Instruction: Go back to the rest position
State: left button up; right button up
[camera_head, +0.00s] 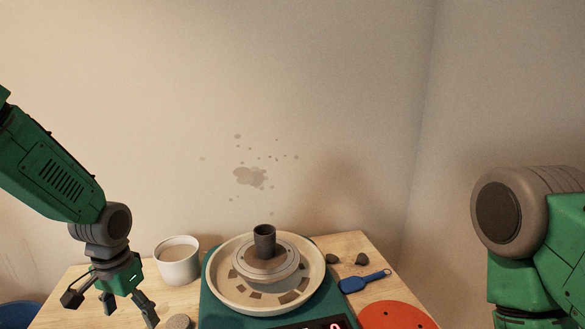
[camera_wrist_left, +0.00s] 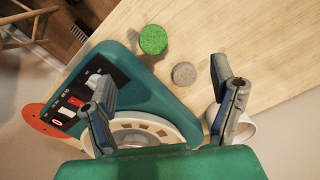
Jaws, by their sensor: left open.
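My left gripper (camera_head: 128,306) hangs open and empty above the left side of the table. In the left wrist view its two fingers (camera_wrist_left: 165,105) are spread wide with nothing between them. My right arm shows at the right edge of the head view, but its gripper is out of view. A pottery wheel (camera_head: 222,287) stands at the middle of the table. A small dark clay cup (camera_head: 265,241) stands upright on its wheel head, to the right of my left gripper and apart from it.
A white bucket (camera_head: 178,270) stands beside my left gripper. A blue tool (camera_head: 364,283), dark clay lumps (camera_head: 361,259) and a red disc (camera_head: 394,316) lie to the right. A grey round piece (camera_wrist_left: 185,74) and a green sponge (camera_wrist_left: 153,40) lie near the wheel. A stained wall stands behind.

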pick_arm(q)
jog(key=s+d+f+n+b, duration=0.1)
jog(key=s+d+f+b, duration=0.15)
jog(key=s+f, duration=0.6)
jog(key=s+d+f+b, duration=0.25)
jog(key=s+f, duration=0.25)
jog(key=f, duration=0.7)
jog(key=s+f+b, duration=0.2)
jog(key=s+f, duration=0.2)
jog(key=s, duration=0.4)
jog(key=s+a+f+n+b, duration=0.1)
jog(key=s+f+b, duration=0.2)
jog(key=s, duration=0.5)
jog(key=shift+a+f+t, duration=0.25)
jog(key=shift+f+t, duration=0.05)
jog(key=shift+f, duration=0.45)
jog(key=shift+c, duration=0.5)
